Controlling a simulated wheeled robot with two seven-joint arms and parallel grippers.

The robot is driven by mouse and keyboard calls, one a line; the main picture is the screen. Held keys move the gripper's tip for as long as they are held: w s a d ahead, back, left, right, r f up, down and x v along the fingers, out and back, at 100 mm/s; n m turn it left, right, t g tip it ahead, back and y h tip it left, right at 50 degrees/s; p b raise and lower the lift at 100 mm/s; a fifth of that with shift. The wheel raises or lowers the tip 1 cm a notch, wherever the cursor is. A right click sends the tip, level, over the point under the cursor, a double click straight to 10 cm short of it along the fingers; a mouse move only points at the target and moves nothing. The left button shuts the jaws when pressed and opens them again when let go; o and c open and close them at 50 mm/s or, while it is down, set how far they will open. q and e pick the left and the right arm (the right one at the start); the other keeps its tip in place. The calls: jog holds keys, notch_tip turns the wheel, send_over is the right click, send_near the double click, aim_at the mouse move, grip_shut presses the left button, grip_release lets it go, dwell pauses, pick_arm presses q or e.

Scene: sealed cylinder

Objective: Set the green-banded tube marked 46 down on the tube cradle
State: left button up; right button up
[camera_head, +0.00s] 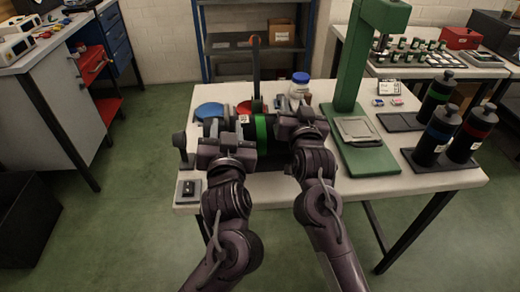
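The green-banded tube (261,128) is a black cylinder lying level between my two grippers, above the near left part of the white table. A small white label shows left of its band, too small to read. My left gripper (228,140) is at the tube's left part and looks closed on it. My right gripper (298,124) is at its right end and also looks closed on it; the fingertips are mostly hidden. I cannot make out the tube cradle for certain; my grippers and the tube cover the table there.
A green stand (357,125) with a grey plate is right of my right gripper. A blue disc (208,111), a red disc (244,107), an upright post (256,72) and a white jar (299,86) are behind.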

jog(key=shift+s, duration=0.35)
pick_arm(q)
jog(key=s, duration=0.2)
jog(key=shift+s+d, duration=0.2)
jog(key=shift+s, duration=0.2)
pick_arm(e)
jog(key=s+d, duration=0.1)
jog(key=s, duration=1)
jog(key=shift+d, duration=0.3)
pick_arm(q)
jog(key=shift+f, duration=0.1)
pick_arm(e)
jog(key=shift+s+f, duration=0.1)
jog(key=shift+s, duration=0.1)
